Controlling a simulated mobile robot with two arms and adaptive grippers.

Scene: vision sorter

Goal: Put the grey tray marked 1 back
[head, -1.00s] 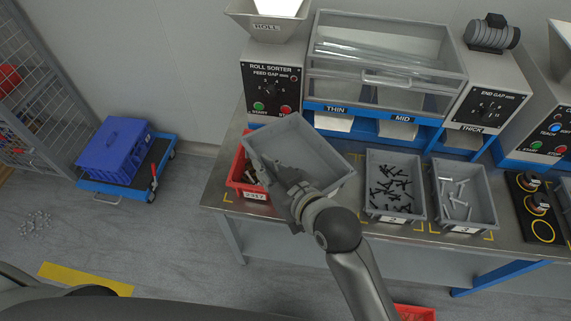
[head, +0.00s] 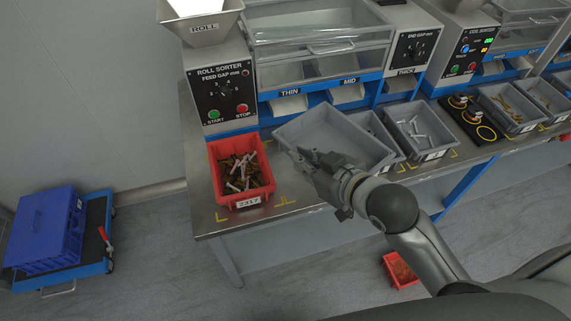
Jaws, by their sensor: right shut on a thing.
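The grey tray (head: 325,133) is held in my right gripper (head: 312,163), which is shut on its near wall. The tray looks empty and sits at an angle to the bench edge, in front of the THIN and MID chutes. Its right side overlaps a second grey tray (head: 393,144), mostly hidden behind it. The number 1 mark cannot be seen. Whether the held tray touches the bench cannot be told. My left gripper is not in view.
A red bin (head: 239,202) of mixed pieces, labelled 2317, stands left of the held tray. A grey tray of pale bolts (head: 417,131) stands to its right. The roll sorter (head: 225,95) is behind. Yellow corner marks (head: 284,200) show on bare bench between bin and tray.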

